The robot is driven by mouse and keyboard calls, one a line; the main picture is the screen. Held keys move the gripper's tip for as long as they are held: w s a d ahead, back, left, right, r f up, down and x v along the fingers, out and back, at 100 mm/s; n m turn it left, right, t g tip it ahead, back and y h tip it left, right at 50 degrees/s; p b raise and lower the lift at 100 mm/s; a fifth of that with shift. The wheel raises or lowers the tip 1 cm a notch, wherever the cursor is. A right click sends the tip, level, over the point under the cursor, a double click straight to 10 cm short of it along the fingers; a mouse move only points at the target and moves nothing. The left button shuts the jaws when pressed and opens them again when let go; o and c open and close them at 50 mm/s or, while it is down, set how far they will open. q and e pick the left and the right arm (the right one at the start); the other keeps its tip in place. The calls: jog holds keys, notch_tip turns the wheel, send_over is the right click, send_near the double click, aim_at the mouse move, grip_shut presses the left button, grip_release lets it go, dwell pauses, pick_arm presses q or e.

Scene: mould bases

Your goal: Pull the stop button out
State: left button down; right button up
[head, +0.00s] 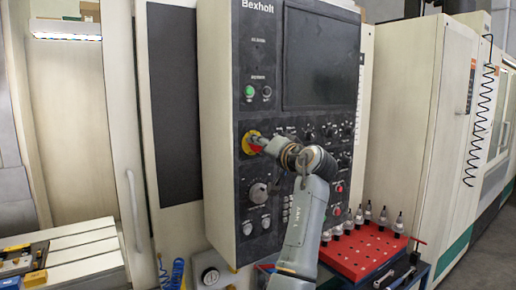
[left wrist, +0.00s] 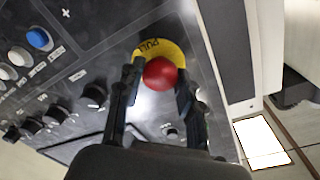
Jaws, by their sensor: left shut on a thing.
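The stop button is a red round knob (left wrist: 160,73) on a yellow ring marked PULL, on the dark control panel. In the left wrist view it sits between the two dark fingers of my left gripper (left wrist: 158,83), which is shut on it. In the head view the yellow ring (head: 249,142) shows at the left of the panel, and my left gripper (head: 258,144) reaches it from the right and partly covers the red knob. My right gripper is not in view.
The control panel (head: 228,60) carries a dark screen (head: 320,58), knobs and a green button (head: 249,91). A red tray (head: 350,262) with several tool holders stands at the lower right. A door handle (head: 133,205) is at the left.

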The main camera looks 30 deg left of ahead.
pick_arm(q)
jog(key=c, duration=0.9)
grip_release()
jog(key=shift+d+f, duration=0.1)
jog(key=shift+d, duration=0.05)
jog(key=shift+o, duration=0.4)
jog(key=shift+d, duration=0.15)
jog(key=v, duration=1.2)
